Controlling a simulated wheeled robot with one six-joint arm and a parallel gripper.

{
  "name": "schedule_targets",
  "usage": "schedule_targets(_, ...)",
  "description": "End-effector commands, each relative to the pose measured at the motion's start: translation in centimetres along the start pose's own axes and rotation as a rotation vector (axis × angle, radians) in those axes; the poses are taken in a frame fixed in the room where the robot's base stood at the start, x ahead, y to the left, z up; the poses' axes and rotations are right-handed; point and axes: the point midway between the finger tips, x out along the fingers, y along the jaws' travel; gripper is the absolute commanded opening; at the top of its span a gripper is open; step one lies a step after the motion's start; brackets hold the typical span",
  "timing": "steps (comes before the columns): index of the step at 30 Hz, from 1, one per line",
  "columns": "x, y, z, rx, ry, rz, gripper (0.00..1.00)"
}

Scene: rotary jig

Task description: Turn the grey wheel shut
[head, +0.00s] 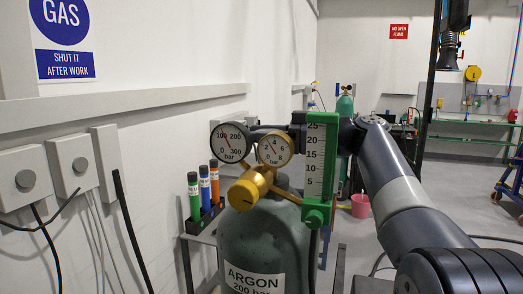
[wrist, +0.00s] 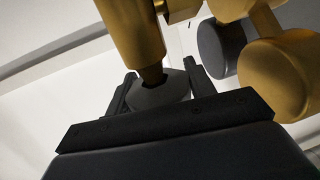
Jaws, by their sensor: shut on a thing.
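The grey wheel (wrist: 155,98) sits at the end of a brass stem in the wrist view. My gripper (wrist: 160,84) is shut on it, with one dark finger on each side of its rim. In the head view the wheel is hidden behind the gauges, and my arm reaches in from the right behind the flow tube. The green argon cylinder (head: 262,245) stands upright below, with the brass regulator (head: 250,186) at its top. I cannot tell how far the wheel is turned.
Two round gauges (head: 275,149) and a green flow tube (head: 317,160) stand close in front of my gripper. Several coloured tubes (head: 204,188) stand in a rack by the left wall. A pink bucket (head: 361,205) is on the floor behind.

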Motion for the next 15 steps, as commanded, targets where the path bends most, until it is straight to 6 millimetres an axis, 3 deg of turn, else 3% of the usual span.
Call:
schedule_targets(7,0.00,0.10,0.35,-0.003,0.001,0.136,0.29)
schedule_targets(15,-0.05,0.26,-0.02,0.000,0.002,0.173,0.29)
